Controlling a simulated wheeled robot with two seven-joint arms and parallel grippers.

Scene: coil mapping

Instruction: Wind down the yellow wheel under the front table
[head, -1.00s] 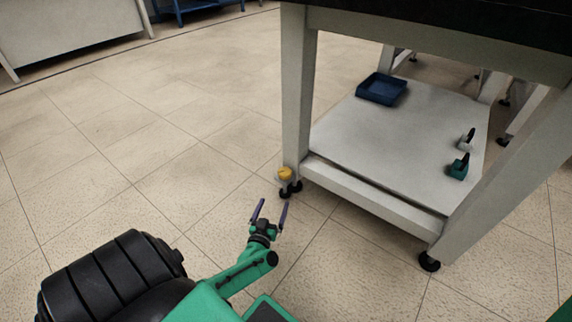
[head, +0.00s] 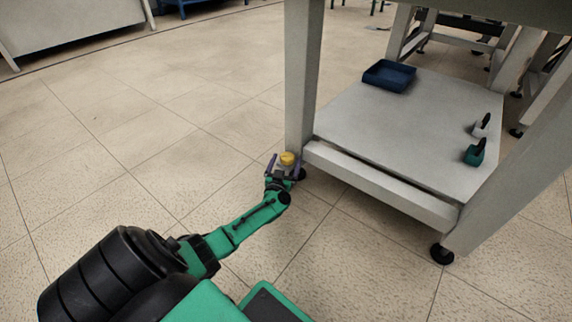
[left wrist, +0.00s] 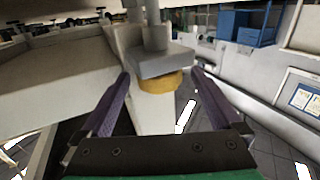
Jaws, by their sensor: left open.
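The yellow wheel (head: 288,158) sits low on the near left leg of the front table (head: 303,80), just above a black foot. It also shows in the left wrist view (left wrist: 160,83), under a grey plate. My left gripper (head: 285,164) is at the wheel, its two purple fingers on either side. In the left wrist view the open fingers (left wrist: 162,92) stand left and right of the wheel with gaps, so the jaws do not grip it. My right gripper is not in view.
The table's low shelf (head: 400,130) holds a blue tray (head: 388,75), a green item (head: 474,152) and a white item (head: 482,125). The near right leg stands on a black foot (head: 442,254). The floor left of the table is clear.

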